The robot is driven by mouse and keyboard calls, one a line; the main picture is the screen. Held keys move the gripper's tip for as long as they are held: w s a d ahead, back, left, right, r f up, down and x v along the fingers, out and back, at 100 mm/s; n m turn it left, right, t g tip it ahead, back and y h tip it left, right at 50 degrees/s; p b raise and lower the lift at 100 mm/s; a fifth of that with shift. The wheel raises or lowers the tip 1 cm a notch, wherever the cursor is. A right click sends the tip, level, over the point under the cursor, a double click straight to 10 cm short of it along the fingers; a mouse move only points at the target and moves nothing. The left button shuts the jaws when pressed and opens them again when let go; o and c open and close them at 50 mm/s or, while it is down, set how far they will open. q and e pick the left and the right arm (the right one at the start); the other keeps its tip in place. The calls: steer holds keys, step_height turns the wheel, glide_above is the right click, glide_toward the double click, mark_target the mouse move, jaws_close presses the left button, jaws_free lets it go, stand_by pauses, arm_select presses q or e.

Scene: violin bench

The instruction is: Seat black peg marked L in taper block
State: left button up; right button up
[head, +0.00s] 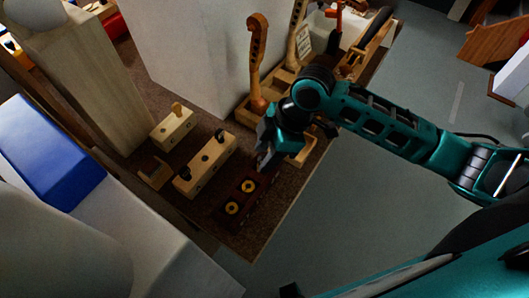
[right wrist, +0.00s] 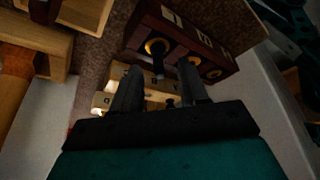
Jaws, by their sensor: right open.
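A dark red-brown block with brass-ringed holes, which I take as the taper block (head: 226,198), lies near the bench's front edge. It also shows in the right wrist view (right wrist: 183,38), with three rings. A black peg (right wrist: 158,66) appears at the nearest ring, between my fingers; its depth is unclear and no L is readable. My right gripper (right wrist: 161,68) is open, one finger on each side of that peg; contact is not visible. In the head view my right gripper (head: 264,160) hides that end of the block. My left gripper is out of view.
A pale wooden block (head: 204,162) beside the dark one holds black pegs. A smaller block (head: 165,137) carries a light peg. Violin necks (head: 257,60) stand in a wooden rack behind my arm. A tall wooden post (head: 85,85) and blue box (head: 45,150) are at left.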

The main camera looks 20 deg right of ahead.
steer(key=p+v, duration=0.1)
steer(key=v, duration=1)
steer(key=shift+r, duration=0.35)
steer(key=shift+s+d, duration=0.1)
